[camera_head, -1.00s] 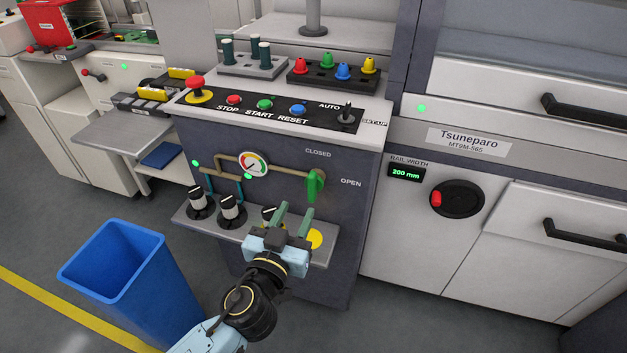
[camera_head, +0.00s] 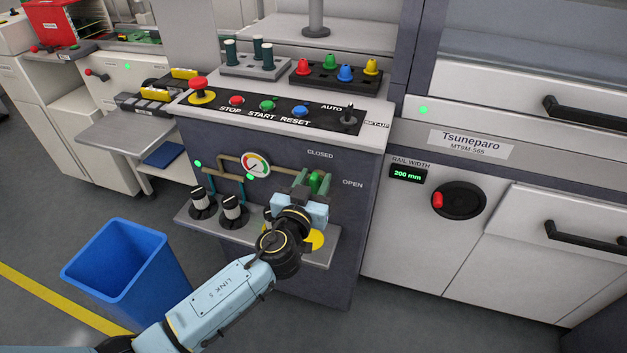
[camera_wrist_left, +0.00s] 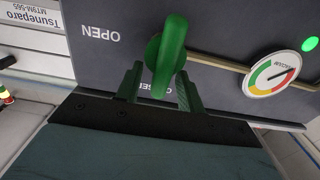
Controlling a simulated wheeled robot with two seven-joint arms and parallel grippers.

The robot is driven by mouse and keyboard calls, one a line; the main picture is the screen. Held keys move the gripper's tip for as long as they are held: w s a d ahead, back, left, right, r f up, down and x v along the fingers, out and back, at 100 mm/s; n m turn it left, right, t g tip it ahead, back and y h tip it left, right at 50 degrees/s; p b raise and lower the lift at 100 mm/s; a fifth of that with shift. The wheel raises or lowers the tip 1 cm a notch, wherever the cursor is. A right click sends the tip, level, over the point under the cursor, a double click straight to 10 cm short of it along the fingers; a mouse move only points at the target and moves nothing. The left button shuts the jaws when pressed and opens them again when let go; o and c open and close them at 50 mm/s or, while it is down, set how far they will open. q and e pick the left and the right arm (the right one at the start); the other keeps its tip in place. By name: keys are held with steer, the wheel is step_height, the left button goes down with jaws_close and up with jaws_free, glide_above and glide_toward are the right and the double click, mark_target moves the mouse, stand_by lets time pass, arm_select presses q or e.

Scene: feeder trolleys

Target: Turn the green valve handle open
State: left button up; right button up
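The green valve handle (camera_head: 318,181) is on the dark front panel of the machine, at the right end of a tan pipe. It also shows in the wrist view (camera_wrist_left: 171,55). My left gripper (camera_head: 313,186) is at the handle. In the wrist view my left gripper's green fingers (camera_wrist_left: 159,84) stand open on either side of the handle, with a gap visible on both sides. The label CLOSED (camera_head: 320,154) is above the handle and OPEN (camera_head: 352,184) is to its right. The wrist view partly hides CLOSED behind handle and fingers. My right gripper is not in view.
A round gauge (camera_head: 256,164) is left of the handle. A grey ledge (camera_head: 269,246) with black knobs juts out below. A blue bin (camera_head: 118,262) stands on the floor at left. A control panel (camera_head: 272,108) with buttons is above.

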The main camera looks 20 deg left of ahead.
arm_select(q)
jaws_close()
steer(key=shift+s+f, duration=0.1)
steer(key=shift+f, duration=0.05)
